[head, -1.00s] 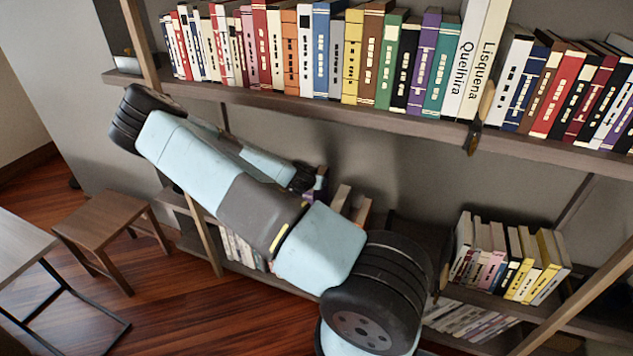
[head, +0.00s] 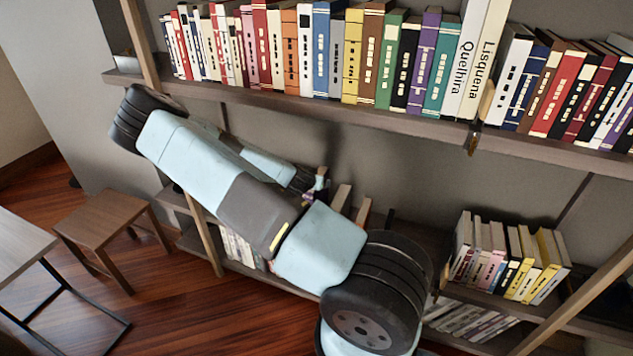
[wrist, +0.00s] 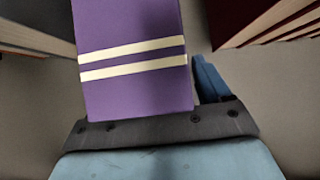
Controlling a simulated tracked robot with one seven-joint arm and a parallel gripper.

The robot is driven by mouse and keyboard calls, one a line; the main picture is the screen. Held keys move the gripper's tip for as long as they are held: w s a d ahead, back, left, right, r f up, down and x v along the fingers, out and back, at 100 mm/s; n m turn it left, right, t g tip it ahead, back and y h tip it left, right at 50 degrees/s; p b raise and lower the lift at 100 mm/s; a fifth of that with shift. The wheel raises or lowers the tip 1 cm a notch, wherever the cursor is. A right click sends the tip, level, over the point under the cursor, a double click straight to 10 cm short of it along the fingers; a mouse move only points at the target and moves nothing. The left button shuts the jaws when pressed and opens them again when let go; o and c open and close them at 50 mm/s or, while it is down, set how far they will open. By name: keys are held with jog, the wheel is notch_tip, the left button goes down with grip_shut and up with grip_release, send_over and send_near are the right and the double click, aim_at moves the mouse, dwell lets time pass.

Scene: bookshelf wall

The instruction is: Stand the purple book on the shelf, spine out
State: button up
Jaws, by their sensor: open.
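The purple book (wrist: 135,65) fills the middle of the wrist view, with two cream bands across its face. It stands between darker books, with gaps on both sides. My gripper (head: 319,180) is open at the lower shelf in the head view, partly hidden behind my arm. In the wrist view, one blue finger shows just right of the book and the other is hidden. The book's near end is close to my palm; I cannot tell whether they touch. In the head view the book is mostly hidden by the gripper and arm.
Brown books (head: 341,198) stand just right of my gripper. The upper shelf (head: 380,122) above my arm holds a long row of books, including another purple one (head: 424,60). More books (head: 510,262) stand at lower right. A stool (head: 103,220) and table are at left.

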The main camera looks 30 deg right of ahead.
jog(key=v, duration=1.3)
jog(key=shift+a+r, duration=0.25)
jog(key=shift+r, duration=0.05)
jog(key=shift+s, duration=0.2)
jog(key=s+a+r+n+g+y, duration=0.1)
jog(key=s+a+r+y, duration=0.25)
jog(key=r, duration=0.25)
jog(key=s+a+r+n+g+y, duration=0.1)
jog(key=s+a+r+y, duration=0.1)
jog(key=a+r, duration=0.4)
jog(key=s+a+r+n+y, duration=0.2)
jog(key=s+a+r+y, duration=0.1)
jog(key=r, duration=0.4)
jog(key=s+a+r+n+t, duration=0.1)
jog(key=s+r+n, duration=0.5)
jog(key=s+r, duration=1.2)
jog(key=shift+s+a+r, duration=0.4)
jog(key=shift+a+r, duration=0.05)
jog(key=shift+a, duration=0.2)
